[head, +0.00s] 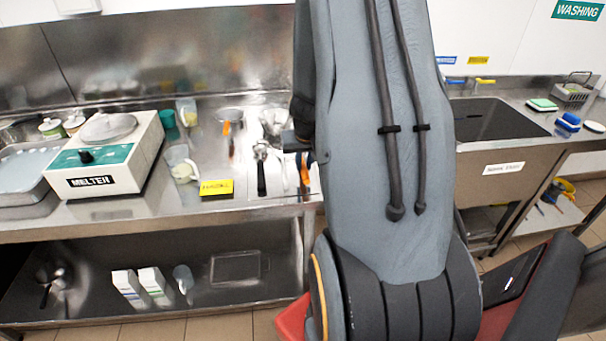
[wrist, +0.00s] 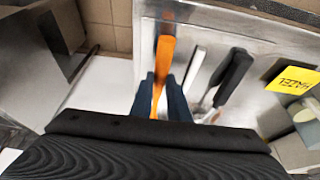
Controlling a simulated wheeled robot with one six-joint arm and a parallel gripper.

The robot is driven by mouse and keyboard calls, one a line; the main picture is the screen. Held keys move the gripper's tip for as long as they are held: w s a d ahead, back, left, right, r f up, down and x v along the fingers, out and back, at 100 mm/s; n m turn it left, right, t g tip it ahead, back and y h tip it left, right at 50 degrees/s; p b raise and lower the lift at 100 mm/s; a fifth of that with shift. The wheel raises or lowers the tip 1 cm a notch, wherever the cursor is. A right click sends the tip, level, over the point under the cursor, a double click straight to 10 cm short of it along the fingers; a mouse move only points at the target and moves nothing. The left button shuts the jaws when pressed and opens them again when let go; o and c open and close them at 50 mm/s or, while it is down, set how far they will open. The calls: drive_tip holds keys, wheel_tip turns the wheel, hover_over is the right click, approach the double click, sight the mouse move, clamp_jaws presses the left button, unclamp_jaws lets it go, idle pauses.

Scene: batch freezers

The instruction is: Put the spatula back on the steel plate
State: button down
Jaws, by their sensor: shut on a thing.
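The spatula shows its orange handle in the wrist view (wrist: 163,62), between the two dark fingers of my gripper (wrist: 164,96), which is shut on it. In the head view a bit of the orange handle (head: 304,170) shows beside my arm; its far end is hidden. The steel plate (wrist: 212,28) lies under and around the handle, and its bare front part shows in the head view (head: 293,192). I cannot tell whether the spatula touches the plate. A black-handled tool (head: 262,172) and a pale-handled tool (head: 284,176) lie to the left of the spatula in the head view.
A yellow label (head: 217,188) stands left of the tools. Beyond it are a jug (head: 182,166) and the melter (head: 108,150). Another orange-handled tool (head: 227,128) lies farther back. The sink (head: 490,120) is to the right. My arm hides much of the middle.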

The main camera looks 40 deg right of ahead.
sight(304, 168)
drive_tip(key=shift+f+b, duration=1.55)
drive_tip(key=shift+b, duration=0.1)
drive_tip(key=shift+f, duration=0.1)
drive_tip(key=c, duration=1.7)
unclamp_jaws()
